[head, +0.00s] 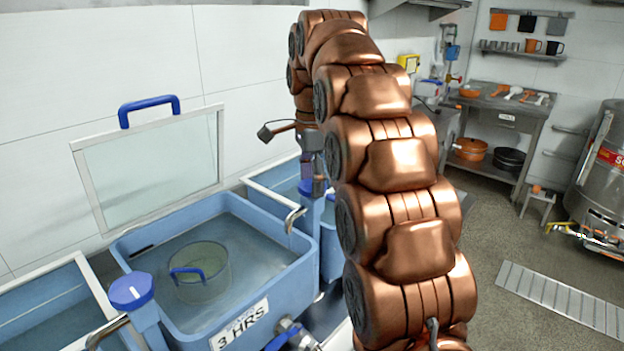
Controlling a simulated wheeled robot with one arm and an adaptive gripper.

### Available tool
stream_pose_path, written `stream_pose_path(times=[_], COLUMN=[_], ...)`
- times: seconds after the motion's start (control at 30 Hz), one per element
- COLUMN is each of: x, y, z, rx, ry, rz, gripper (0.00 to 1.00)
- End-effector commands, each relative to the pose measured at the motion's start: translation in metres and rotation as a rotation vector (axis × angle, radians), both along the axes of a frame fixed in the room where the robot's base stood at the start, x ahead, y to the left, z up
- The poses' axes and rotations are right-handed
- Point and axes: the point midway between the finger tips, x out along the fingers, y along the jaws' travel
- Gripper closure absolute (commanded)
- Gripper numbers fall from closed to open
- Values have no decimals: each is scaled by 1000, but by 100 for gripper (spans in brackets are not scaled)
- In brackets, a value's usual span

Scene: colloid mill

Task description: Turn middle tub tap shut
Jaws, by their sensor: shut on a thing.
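The middle tub (185,220) is a blue basin of water with a "3 HRS" label on its front. The middle tub tap (311,212) is a blue post at its right side, with a curved metal spout (293,219) over the tub's rim. My gripper (313,180) points down at the top of this post and is shut on the tap's knob. The fingers and arm mostly hide the knob, so its turn angle cannot be told. A similar post with a blue round knob (131,289) stands at the tub's front left.
A round clear vessel (198,272) with a blue handle sits in the middle tub. Its clear lid (150,165) stands raised behind. Other tubs flank it left (50,300) and right (268,183). A blue-handled valve (284,335) is at the front. Open floor lies right.

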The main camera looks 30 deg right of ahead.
Motion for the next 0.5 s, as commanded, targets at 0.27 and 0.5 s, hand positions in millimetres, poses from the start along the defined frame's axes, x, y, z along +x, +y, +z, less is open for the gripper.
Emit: stream_pose_path(times=[0.27, 0.5], x=[0, 0], y=[-1, -1], z=[1, 1], rx=[-1, -1], ry=[-2, -2], rz=[-180, -263], gripper=[72, 72])
